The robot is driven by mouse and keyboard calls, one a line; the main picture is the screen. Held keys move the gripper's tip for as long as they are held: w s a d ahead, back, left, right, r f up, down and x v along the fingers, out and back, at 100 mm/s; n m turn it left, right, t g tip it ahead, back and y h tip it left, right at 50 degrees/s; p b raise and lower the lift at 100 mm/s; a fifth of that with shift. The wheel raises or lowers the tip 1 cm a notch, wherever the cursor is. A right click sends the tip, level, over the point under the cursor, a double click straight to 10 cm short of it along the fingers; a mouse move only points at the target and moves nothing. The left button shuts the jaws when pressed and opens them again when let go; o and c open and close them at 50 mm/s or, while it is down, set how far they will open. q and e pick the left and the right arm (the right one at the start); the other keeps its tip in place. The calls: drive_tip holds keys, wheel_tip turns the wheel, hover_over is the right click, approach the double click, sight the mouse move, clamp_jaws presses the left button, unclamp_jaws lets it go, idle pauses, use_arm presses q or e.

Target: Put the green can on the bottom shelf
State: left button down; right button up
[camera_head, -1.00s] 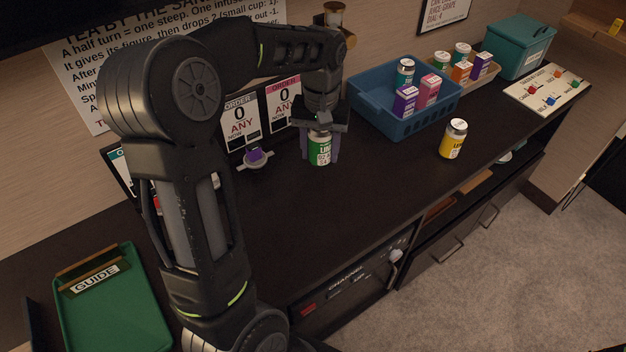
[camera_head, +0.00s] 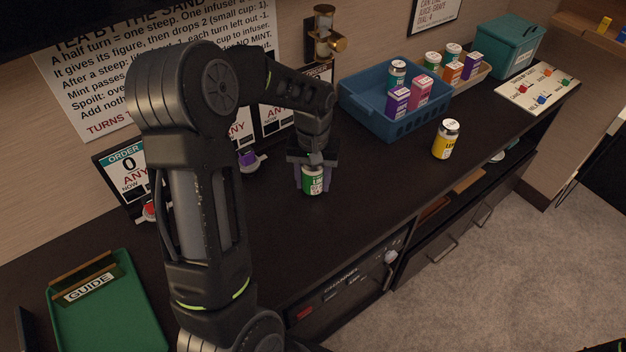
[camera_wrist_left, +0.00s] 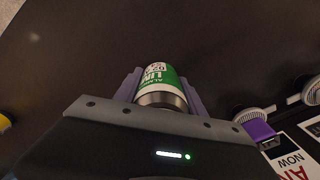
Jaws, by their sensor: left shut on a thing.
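The green can (camera_head: 313,181) has a white label and is held between the fingers of my left gripper (camera_head: 314,176), above or at the dark counter (camera_head: 262,237); I cannot tell whether its base touches. In the left wrist view the green can (camera_wrist_left: 161,85) sits between the two purple-grey fingers, its silver end toward the palm. My left gripper is shut on it. My right gripper is not in view. The open compartment (camera_head: 436,209) with a wooden board under the counter shows at the front right; I cannot tell if it is the bottom shelf.
A yellow can (camera_head: 446,140) stands on the counter to the right. A blue basket (camera_head: 400,124) with several cans and cartons is behind it. A green tray (camera_head: 112,312) lies at the left. Drawers with handles (camera_head: 447,251) are below.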

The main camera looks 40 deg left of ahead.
use_arm(q)
drive_tip(key=shift+f, duration=0.15)
drive_tip(key=shift+f, duration=0.1)
drive_tip(key=shift+f, duration=0.15)
drive_tip(key=c, duration=0.7)
unclamp_jaws()
drive_tip(key=shift+r, duration=0.2)
wheel_tip(320, 180, up, 12)
drive_tip(key=shift+r, duration=0.1)
